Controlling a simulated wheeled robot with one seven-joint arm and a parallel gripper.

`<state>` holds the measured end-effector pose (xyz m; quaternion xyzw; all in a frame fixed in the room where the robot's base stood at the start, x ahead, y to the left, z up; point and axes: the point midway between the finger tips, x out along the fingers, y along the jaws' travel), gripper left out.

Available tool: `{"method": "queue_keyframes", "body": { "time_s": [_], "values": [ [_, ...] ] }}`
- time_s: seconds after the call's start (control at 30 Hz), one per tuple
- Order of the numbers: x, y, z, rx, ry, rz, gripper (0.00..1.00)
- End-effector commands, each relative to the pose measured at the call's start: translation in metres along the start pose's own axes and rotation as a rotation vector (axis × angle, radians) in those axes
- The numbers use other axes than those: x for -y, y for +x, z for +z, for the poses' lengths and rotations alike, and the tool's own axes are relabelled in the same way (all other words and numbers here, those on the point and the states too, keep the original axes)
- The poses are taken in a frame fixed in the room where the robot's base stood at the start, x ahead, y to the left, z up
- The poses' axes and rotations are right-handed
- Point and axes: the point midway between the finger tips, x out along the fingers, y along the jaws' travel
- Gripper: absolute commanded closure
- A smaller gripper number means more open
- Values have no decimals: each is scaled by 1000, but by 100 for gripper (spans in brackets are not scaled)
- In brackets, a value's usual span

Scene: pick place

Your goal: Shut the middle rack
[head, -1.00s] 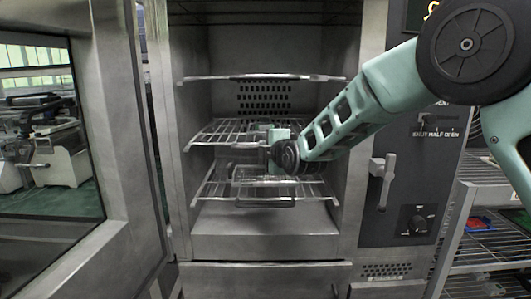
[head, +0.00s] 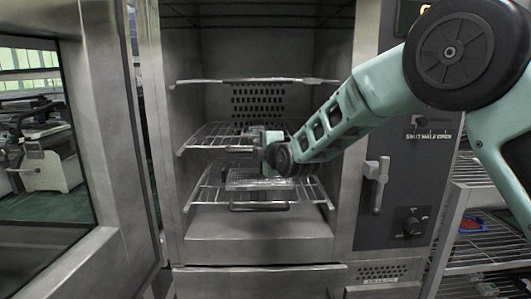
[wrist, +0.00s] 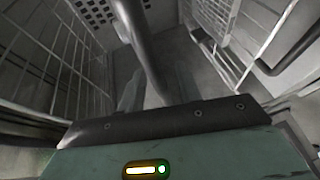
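The middle rack (head: 205,138) is a wire shelf inside the open steel oven, between an upper and a lower rack. Its left side and front corner show in the head view; its right part is hidden behind my arm. My gripper (head: 262,153) is at the front of this rack, in front of the oven cavity. In the wrist view, the two fingers of my gripper (wrist: 158,88) stand apart. A thick dark bar (wrist: 146,45) crosses the view between them; I cannot tell whether they touch it. Wire grids show on both sides there.
The upper rack (head: 255,81) and the lower rack (head: 210,193) lie above and below my gripper. The oven door (head: 115,190) stands open at the left. A control panel with a handle (head: 379,185) is at the right. Wire shelving (head: 480,245) stands beyond it.

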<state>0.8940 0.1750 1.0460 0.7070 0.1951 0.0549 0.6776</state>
Motion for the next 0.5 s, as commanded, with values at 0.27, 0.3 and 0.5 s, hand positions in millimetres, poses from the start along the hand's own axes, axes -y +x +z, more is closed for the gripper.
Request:
{"method": "queue_keyframes", "body": {
  "time_s": [0.27, 0.3, 0.5],
  "values": [
    [0, -42, -1, -1, -1, 2, 66],
    [0, -51, -1, -1, -1, 2, 66],
    [0, -100, 0, -1, 0, 2, 66]
  ]
}}
